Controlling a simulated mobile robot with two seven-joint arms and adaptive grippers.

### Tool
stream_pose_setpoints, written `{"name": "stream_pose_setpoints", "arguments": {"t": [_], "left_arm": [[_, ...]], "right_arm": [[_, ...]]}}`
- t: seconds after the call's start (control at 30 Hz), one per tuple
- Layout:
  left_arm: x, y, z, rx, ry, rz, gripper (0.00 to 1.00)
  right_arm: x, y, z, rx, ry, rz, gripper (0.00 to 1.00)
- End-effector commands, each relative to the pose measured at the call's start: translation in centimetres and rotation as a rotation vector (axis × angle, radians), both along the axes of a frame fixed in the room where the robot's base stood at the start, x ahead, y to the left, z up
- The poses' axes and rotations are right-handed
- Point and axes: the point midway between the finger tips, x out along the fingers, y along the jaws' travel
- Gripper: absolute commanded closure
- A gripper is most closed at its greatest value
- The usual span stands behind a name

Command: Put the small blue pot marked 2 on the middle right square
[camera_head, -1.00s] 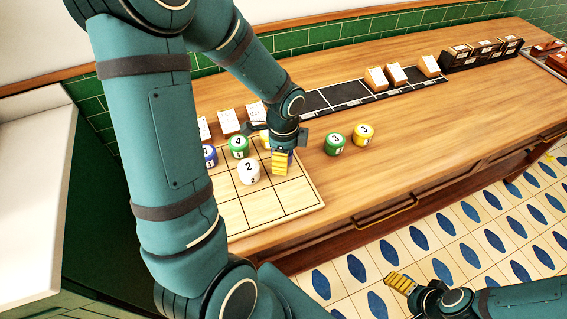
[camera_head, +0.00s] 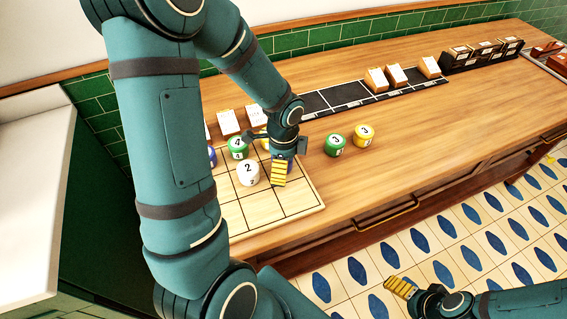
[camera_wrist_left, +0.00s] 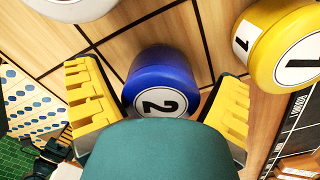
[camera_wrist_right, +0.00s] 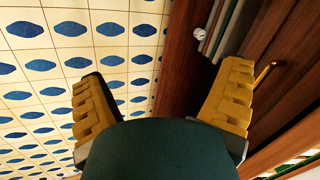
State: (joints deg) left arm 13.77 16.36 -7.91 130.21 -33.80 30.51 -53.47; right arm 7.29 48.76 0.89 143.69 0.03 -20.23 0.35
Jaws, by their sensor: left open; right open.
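The small blue pot marked 2 (camera_wrist_left: 160,85) stands upright between the spread fingers of my left gripper (camera_wrist_left: 158,110) in the left wrist view, with a gap at each side. In the head view my left gripper (camera_head: 279,173) is low over the right column of the grid board (camera_head: 305,200), near its middle row, and hides most of this pot. I cannot tell exactly whether the pot is within its square's lines. My right gripper (camera_head: 402,286) is open and empty over the floor; its fingers also show in the right wrist view (camera_wrist_right: 165,100).
On the board, a white pot marked 2 (camera_head: 248,173) stands just left of my left gripper, with a green pot marked 4 (camera_head: 237,148) and a yellow pot (camera_wrist_left: 285,45) nearby. Another green pot (camera_head: 334,145) and yellow pot (camera_head: 364,135) stand right of the board. The near squares are clear.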

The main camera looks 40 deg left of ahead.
Motion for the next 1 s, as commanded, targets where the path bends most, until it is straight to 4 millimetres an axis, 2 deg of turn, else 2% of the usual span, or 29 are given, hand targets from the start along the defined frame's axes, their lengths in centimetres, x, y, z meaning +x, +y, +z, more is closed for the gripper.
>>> {"name": "stream_pose_setpoints", "arguments": {"t": [0.17, 0.4, 0.6, 0.8, 1.0], "left_arm": [[0.1, 0.0, 2.1, 0.001, -0.004, 0.000, 0.07], [0.1, 0.0, 7.1, 0.001, -0.005, 0.001, 0.07], [0.1, 0.0, 10.5, 0.001, -0.004, 0.000, 0.07], [0.0, 0.0, 12.1, 0.001, -0.002, 0.000, 0.07], [0.0, 0.0, 12.3, 0.000, 0.000, -0.001, 0.07]], "right_arm": [[0.2, 0.0, 0.8, -0.001, -0.005, -0.004, 0.09], [0.6, -0.1, 2.1, -0.003, -0.014, -0.011, 0.09], [0.9, -0.2, 2.8, -0.005, -0.020, -0.017, 0.09], [1.0, -0.2, 3.1, -0.005, -0.023, -0.019, 0.09], [1.1, -0.2, 3.1, -0.005, -0.023, -0.019, 0.09]]}}
